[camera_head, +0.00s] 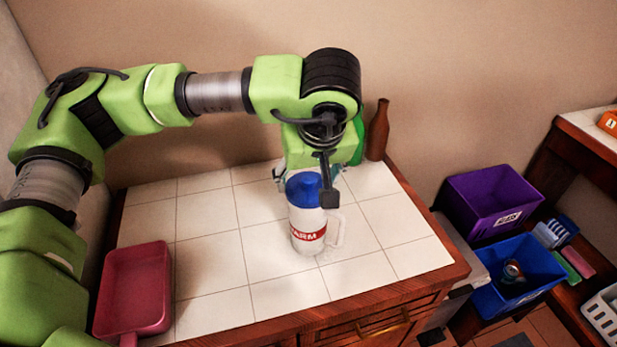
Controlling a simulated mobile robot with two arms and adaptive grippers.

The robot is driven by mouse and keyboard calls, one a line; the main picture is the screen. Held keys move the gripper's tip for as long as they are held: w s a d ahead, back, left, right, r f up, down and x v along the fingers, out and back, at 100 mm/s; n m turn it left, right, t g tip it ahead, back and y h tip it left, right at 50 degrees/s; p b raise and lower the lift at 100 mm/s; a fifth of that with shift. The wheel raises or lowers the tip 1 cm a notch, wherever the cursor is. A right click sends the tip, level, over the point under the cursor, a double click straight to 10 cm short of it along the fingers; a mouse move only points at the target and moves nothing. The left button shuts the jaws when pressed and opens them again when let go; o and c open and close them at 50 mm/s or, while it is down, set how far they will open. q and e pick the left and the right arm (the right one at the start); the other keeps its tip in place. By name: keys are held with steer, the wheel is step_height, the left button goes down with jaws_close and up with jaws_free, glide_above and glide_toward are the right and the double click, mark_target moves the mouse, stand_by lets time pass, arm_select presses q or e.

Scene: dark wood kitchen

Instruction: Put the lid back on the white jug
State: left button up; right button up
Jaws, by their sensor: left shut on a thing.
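The white jug (309,240) stands upright on the tiled counter, with a red label and its handle to the right. The blue lid (303,188) is at the jug's top; whether it is seated or held just above the rim is not clear. My left gripper (322,185) points down at the jug's top from behind and is shut on the blue lid. Its fingers partly cover the lid. My right gripper is not in view.
A red dustpan-like tray (135,290) lies at the counter's left. A brown bottle (378,132) stands at the back. Purple (487,200) and blue (520,285) crates are to the right of the counter. The tiles around the jug are clear.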

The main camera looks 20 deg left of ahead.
arm_select(q)
steer(key=shift+b, duration=0.35)
stand_by(0.7)
stand_by(0.4)
steer(key=o, duration=1)
steer(key=o, duration=0.5)
steer(key=shift+r+p, duration=1.65)
steer(key=shift+r, duration=1.85)
